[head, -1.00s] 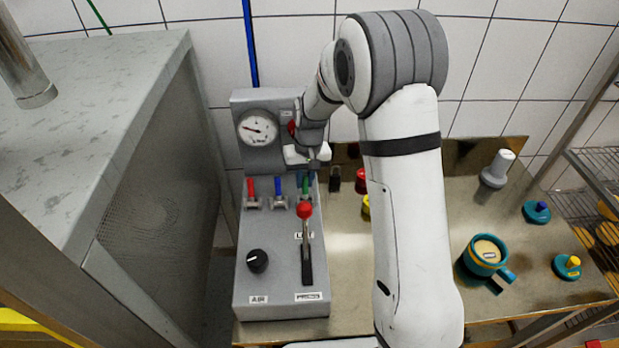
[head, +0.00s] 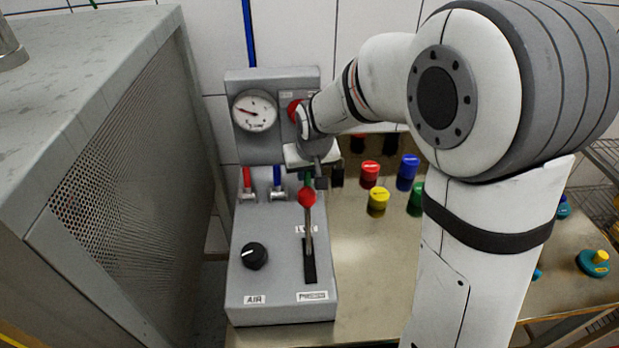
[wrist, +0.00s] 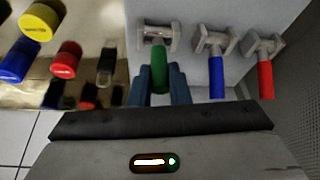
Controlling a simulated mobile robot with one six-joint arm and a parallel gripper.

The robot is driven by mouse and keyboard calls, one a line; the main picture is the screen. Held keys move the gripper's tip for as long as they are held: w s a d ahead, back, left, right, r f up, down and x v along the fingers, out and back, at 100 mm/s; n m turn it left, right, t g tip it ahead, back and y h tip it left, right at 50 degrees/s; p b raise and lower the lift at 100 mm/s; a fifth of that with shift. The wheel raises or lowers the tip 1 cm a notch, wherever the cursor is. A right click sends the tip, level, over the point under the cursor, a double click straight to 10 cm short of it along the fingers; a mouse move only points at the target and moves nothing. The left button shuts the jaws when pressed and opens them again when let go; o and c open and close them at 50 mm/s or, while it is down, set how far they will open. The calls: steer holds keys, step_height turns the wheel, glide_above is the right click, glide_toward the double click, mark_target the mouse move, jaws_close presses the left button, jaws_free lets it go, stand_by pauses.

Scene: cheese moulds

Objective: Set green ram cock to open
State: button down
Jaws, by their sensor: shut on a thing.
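The green ram cock (wrist: 159,68) has a green handle on a grey metal valve body. In the wrist view its handle lies between my two fingers, and my gripper (wrist: 160,88) is shut on it. The handle points the same way as the blue cock (wrist: 216,75) and the red cock (wrist: 265,77) beside it. In the head view my gripper (head: 314,172) is over the green cock, which is mostly hidden behind it and the red lever knob. The blue cock (head: 277,180) and red cock (head: 247,181) stand to its left.
A lever with a red knob (head: 307,198) rises just in front of the green cock. The grey panel also carries a gauge (head: 254,111) and a black dial (head: 254,256). Red (head: 370,172), yellow (head: 378,200) and blue (head: 408,170) capped items stand on the table to the right.

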steer(key=c, duration=1.4)
jaws_free()
steer(key=shift+o, duration=0.2)
steer(key=shift+r, duration=0.1)
steer(key=v, duration=0.7)
steer(key=shift+s+r+b, duration=0.15)
steer(key=shift+r+b, duration=0.15)
steer(key=shift+r, duration=0.05)
